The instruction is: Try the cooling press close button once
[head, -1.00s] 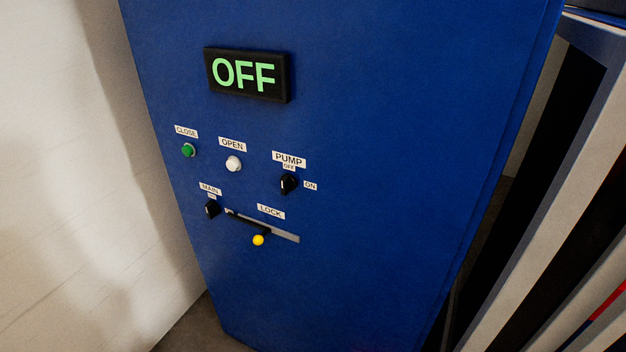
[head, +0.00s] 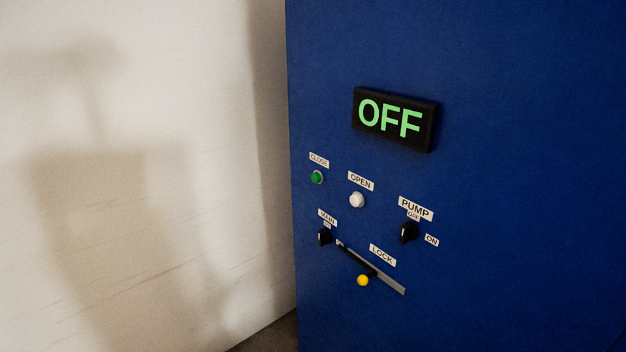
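The blue cabinet (head: 500,220) fills the right of the head view. A green button (head: 317,177) under the CLOSE label (head: 319,160) sits at the left of its panel. A white button (head: 357,200) under the OPEN label is to its right. The black display (head: 394,119) above reads OFF in green letters. The black PUMP knob (head: 408,232) and black MAIN knob (head: 324,237) are lower. A LOCK lever with a yellow knob (head: 363,280) sits in a slanted slot. Neither of my grippers is in view.
A pale wall (head: 130,180) stands to the left of the cabinet, with a soft shadow on it. A strip of dark floor (head: 275,335) shows at the bottom between wall and cabinet. Nothing stands in front of the panel in this view.

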